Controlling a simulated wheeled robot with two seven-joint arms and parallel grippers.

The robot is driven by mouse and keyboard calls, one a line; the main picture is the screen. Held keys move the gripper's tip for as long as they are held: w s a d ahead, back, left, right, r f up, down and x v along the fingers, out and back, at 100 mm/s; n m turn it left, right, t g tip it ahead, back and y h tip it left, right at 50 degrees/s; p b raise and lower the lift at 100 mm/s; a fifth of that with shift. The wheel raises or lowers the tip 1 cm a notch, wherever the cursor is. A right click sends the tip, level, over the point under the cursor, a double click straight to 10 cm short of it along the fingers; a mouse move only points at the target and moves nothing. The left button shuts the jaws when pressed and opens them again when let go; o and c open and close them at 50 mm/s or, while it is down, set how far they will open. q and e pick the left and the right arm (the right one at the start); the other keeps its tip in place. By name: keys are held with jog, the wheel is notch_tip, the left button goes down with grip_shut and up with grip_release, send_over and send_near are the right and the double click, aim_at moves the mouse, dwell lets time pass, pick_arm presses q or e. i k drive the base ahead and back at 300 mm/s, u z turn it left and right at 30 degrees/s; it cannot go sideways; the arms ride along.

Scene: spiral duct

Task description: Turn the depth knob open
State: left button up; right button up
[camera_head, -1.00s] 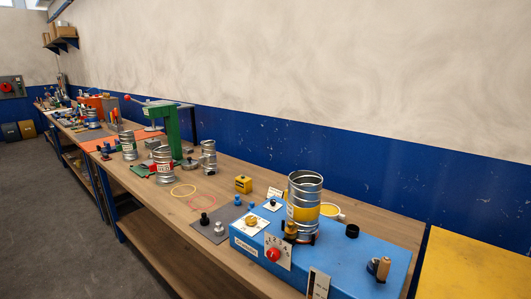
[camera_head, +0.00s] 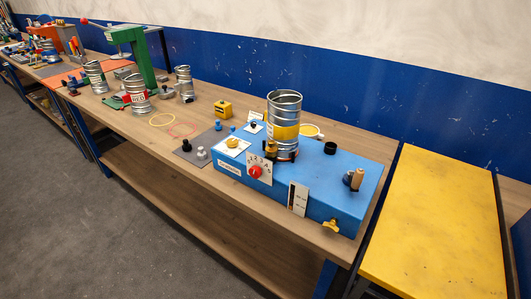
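A blue machine box (camera_head: 318,182) stands on the wooden bench. A red knob (camera_head: 255,171) sits on a numbered white dial plate (camera_head: 266,162) on its front. A yellow wing-shaped knob (camera_head: 331,227) is low at its front right. Another yellow knob (camera_head: 233,143) sits on a white plate at its top left. A black and white scale plate (camera_head: 298,198) is on the front. I cannot read which knob is the depth knob. A ribbed metal duct (camera_head: 285,108) with a yellow band stands upright on the box. Neither of my grippers is in view.
A yellow table (camera_head: 435,220) stands right of the wooden bench (camera_head: 190,185). A small yellow box (camera_head: 223,109), coloured rings, metal ducts and a green stand (camera_head: 143,58) are further left on the bench. The grey floor (camera_head: 90,235) in front is clear.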

aim_at(254, 171)
jog(key=u, duration=0.9)
jog(key=k, duration=1.2)
jog(key=z, duration=1.7)
jog(key=i, duration=0.5)
jog(key=u, duration=0.05)
